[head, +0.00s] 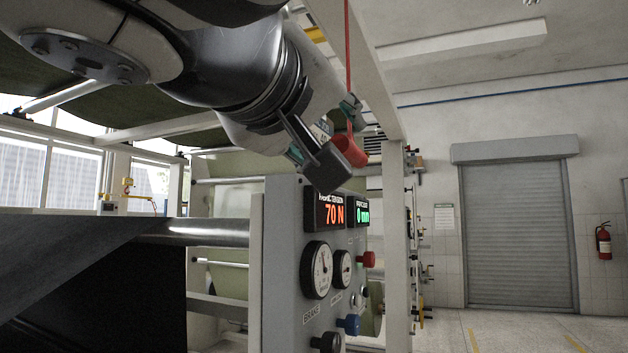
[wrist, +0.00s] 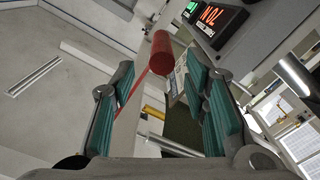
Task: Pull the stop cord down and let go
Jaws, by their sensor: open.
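The red stop cord (head: 347,60) hangs from above, beside the white frame post. Its thick red handle (head: 358,150) hangs at the lower end, partly hidden behind my gripper (head: 328,130) in the head view. In the wrist view, the handle (wrist: 161,50) lies between the tips of my gripper (wrist: 160,70), with the cord (wrist: 135,88) running down to the left. The teal-padded fingers are wide apart, with a visible gap on each side of the handle. I cannot tell whether the handle is level with the fingertips or slightly beyond them.
A grey control panel (head: 285,255) with a red 70 N display (head: 330,215), gauges and knobs stands just below my gripper. A white post (head: 396,240) is close on the right. Dark web material (head: 60,260) lies at left. The floor by the shutter door (head: 518,230) is clear.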

